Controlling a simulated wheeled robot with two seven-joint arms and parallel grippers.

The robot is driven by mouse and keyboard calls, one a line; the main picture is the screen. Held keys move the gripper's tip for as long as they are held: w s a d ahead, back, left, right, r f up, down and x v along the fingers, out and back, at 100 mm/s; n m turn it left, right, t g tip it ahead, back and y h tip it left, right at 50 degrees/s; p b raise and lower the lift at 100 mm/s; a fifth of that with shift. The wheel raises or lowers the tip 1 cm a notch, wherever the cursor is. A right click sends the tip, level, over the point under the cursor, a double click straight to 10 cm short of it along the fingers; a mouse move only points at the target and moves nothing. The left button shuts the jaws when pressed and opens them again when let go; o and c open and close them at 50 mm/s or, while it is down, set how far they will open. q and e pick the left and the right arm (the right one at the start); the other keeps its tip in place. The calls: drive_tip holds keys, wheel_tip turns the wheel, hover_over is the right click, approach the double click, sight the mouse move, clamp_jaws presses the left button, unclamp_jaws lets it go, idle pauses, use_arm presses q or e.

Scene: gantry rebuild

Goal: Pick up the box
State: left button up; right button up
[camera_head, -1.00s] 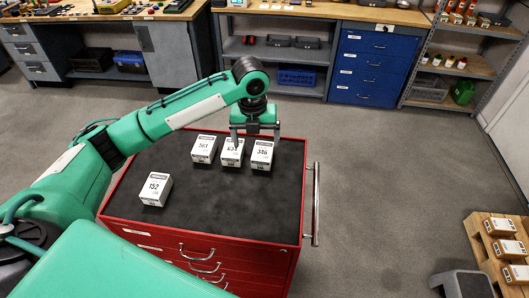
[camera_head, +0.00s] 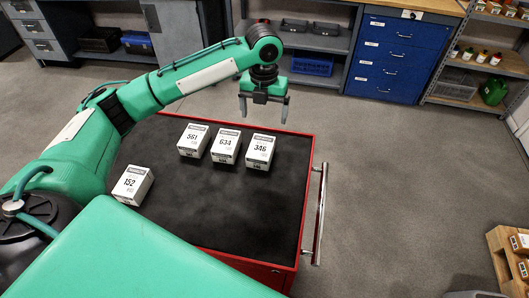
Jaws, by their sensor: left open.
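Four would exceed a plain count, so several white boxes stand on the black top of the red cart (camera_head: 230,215). The box marked 561 (camera_head: 193,140), the box marked 634 (camera_head: 225,146) and the box marked 346 (camera_head: 259,151) stand in a row toward the far side. The box marked 152 (camera_head: 132,185) stands apart at the near left, close to my arm. My left gripper (camera_head: 264,110) is open and empty, with its fingers pointing down, beyond the row near the cart's far edge. My right gripper is not in view.
A metal handle (camera_head: 320,215) runs along the cart's right side. A workbench with a blue drawer cabinet (camera_head: 397,55) and a shelf rack (camera_head: 480,65) stand at the back. A wooden pallet (camera_head: 505,262) with boxes is at the right. Grey floor between is clear.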

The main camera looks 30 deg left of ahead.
use_arm(q)
drive_tip(key=f, duration=0.1)
drive_tip(key=p, duration=0.2)
hover_over(261, 146)
drive_tip(key=f, duration=0.7)
drive_tip(key=shift+w+d+f, duration=0.2)
drive_tip(key=shift+w+d, duration=0.05)
drive_tip(key=shift+w, duration=0.1)
drive_tip(key=shift+s+a+f+p, duration=0.1)
drive_tip(key=shift+s+f+p, duration=0.1)
drive_tip(key=shift+f+p, duration=0.4)
drive_tip(key=f, duration=0.1)
drive_tip(key=f+p, duration=0.1)
drive_tip(key=f, duration=0.1)
drive_tip(key=shift+s+a+f+p, duration=0.15)
drive_tip(key=shift+s+p, duration=0.05)
drive_tip(key=shift+p, duration=0.1)
drive_tip(key=shift+f, duration=0.45)
drive_tip(key=c, duration=1.1)
drive_tip(key=shift+c, duration=0.6)
drive_tip(key=shift+r, duration=0.15)
